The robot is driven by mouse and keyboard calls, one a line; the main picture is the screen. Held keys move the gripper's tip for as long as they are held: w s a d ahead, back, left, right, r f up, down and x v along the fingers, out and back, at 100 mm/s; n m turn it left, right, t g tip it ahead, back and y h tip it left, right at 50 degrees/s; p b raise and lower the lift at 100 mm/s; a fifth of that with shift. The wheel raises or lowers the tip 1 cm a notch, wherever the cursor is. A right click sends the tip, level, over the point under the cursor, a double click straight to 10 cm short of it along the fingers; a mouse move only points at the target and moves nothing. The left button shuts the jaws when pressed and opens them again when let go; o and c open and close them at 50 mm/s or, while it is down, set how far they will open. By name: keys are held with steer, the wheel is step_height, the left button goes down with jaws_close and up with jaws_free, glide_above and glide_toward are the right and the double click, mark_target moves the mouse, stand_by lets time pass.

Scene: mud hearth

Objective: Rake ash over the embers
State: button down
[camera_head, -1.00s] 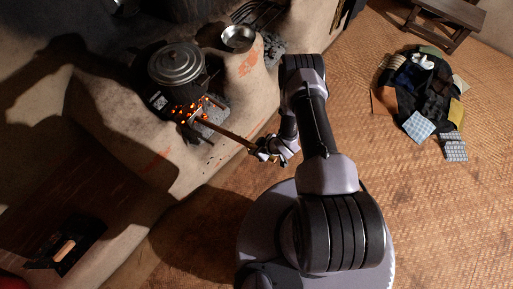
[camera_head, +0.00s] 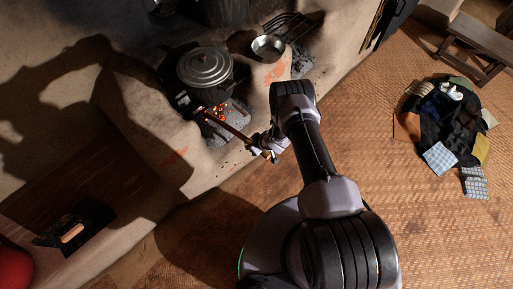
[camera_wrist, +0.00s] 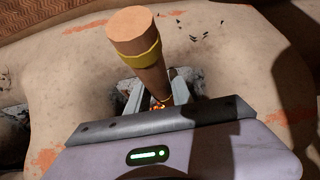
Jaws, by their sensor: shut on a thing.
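My gripper (camera_head: 267,149) is shut on the wooden handle of a rake (camera_head: 234,132), in front of the hearth mouth. The handle's thick butt with a yellow band (camera_wrist: 140,50) stands up close to the lens in the wrist view. The rake's far end is at the embers, and its head is hard to make out. Glowing orange embers (camera_head: 219,110) lie at the mouth below the lidded pot, partly hidden by the rake. A small glow (camera_wrist: 158,106) shows between my fingers in the wrist view. Grey ash (camera_head: 238,118) lies beside the embers.
A lidded metal pot (camera_head: 204,67) sits over the fire, close to the rake. A metal bowl (camera_head: 268,47) stands on the hearth to its right. Dark bits lie on the clay ledge. A cloth pile (camera_head: 450,125) lies on the mat at right.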

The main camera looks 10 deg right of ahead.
steer(key=shift+w+r, duration=0.1)
steer(key=shift+w, duration=0.05)
step_height(320, 180, up, 10)
steer(key=p, duration=0.7)
steer(key=s+d+p, duration=0.2)
steer(key=s+d, duration=0.6)
steer(key=s, duration=0.3)
steer(key=s+d+p, duration=0.3)
steer(key=s+d, duration=0.5)
steer(key=s, duration=0.3)
steer(key=shift+s+d, duration=0.2)
steer(key=shift+s, duration=0.15)
steer(key=b, duration=0.1)
steer(key=w+a+f+b, duration=0.1)
steer(key=b, duration=0.1)
steer(key=shift+w+a+b, duration=0.1)
steer(key=shift+w+b, duration=0.2)
